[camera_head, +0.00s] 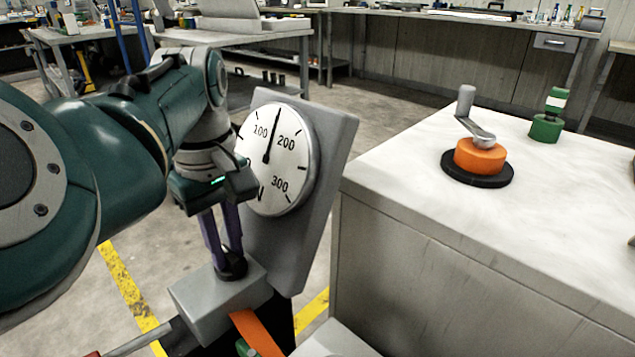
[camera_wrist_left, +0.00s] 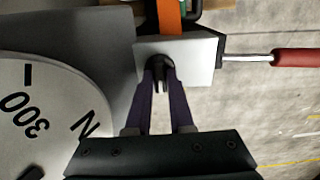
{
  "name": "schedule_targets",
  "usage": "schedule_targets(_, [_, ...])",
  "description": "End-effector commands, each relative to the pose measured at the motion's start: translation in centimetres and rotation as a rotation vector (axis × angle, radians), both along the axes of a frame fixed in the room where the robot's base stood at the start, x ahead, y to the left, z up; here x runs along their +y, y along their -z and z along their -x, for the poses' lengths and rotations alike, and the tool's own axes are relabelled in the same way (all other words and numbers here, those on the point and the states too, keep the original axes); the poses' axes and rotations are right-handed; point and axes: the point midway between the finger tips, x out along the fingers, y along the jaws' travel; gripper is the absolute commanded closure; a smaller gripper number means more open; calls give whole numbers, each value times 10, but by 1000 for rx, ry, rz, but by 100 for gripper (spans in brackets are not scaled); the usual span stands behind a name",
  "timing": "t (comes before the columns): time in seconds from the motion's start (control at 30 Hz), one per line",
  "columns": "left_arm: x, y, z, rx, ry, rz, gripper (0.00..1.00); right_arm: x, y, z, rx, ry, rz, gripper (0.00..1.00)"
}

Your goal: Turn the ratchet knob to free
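The ratchet is a grey metal block (camera_head: 220,300) below the dial, with a small black knob (camera_head: 232,266) on its top face. In the left wrist view the block (camera_wrist_left: 195,62) is at the top centre, and the black knob (camera_wrist_left: 160,72) stands at its near edge. My left gripper (camera_head: 228,258) reaches down to the knob from above. Its two purple fingers have their tips on either side of the knob, seemingly touching it, and they partly hide it. My right gripper is not in view.
A round dial (camera_head: 283,160) on a grey panel stands close beside my left gripper, its needle between 100 and 200. An orange strap (camera_head: 255,332) and a red-handled lever (camera_wrist_left: 297,56) adjoin the block. At right, a white-topped bench (camera_head: 560,215) holds an orange crank knob (camera_head: 480,157).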

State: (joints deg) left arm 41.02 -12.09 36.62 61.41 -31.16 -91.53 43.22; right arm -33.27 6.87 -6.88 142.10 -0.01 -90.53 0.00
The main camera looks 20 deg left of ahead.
Motion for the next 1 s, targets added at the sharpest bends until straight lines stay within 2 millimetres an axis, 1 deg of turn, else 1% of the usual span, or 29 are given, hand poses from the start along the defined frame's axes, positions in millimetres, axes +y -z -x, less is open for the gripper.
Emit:
schedule_targets(0.03, [0,0,0,0,0,0,87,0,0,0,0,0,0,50])
schedule_targets(0.13, [0,0,0,1,0,0,98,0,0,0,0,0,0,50])
schedule_targets(0.17, [0,0,0,1,0,0,100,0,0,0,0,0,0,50])
schedule_targets(0.67, [0,-1,0,1,12,0,100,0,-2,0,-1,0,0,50])
schedule_targets(0.87, [1,-3,0,3,78,-1,100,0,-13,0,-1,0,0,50])
schedule_targets(1.0, [1,-5,0,4,169,-2,100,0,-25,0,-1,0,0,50])
